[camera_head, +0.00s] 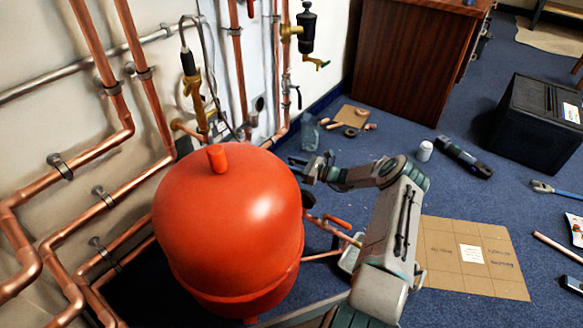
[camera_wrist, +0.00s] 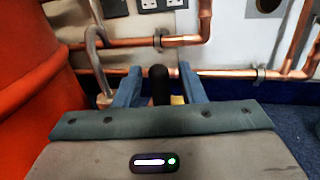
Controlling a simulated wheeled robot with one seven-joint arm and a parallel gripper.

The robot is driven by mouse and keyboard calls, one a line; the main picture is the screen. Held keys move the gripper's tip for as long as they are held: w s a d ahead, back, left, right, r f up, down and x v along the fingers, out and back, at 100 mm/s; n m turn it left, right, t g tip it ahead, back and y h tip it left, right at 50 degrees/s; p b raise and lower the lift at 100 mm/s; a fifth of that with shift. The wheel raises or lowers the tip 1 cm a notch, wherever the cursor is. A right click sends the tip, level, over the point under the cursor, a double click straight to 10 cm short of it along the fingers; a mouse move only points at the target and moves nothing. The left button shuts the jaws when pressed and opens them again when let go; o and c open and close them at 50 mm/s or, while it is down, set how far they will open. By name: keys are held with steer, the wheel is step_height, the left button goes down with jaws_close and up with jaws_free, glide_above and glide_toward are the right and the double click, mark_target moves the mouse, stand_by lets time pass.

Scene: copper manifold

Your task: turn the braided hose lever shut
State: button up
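My gripper (camera_head: 312,167) is low beside the red tank, in front of the wall pipes. In the wrist view my gripper (camera_wrist: 160,84) has its two blue-grey fingers apart. A black rounded handle (camera_wrist: 158,80) stands upright between them, with visible gaps on both sides. A bit of brass (camera_wrist: 178,100) shows beside its lower part; its base is hidden behind my gripper body. I cannot tell surely that this handle is the braided hose lever. A grey curved hose (camera_wrist: 97,45) hangs left of the fingers. In the head view the handle is not clear behind my gripper.
The large red tank (camera_head: 230,215) stands close left of my arm; it also fills the left of the wrist view (camera_wrist: 25,80). A copper pipe (camera_wrist: 230,73) runs behind the fingers. A red lever (camera_head: 337,221) sits below my gripper. Cardboard (camera_head: 445,275) lies right.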

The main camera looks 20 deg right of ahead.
steer(key=shift+w+a, duration=0.15)
steer(key=shift+a, duration=0.05)
jaws_close()
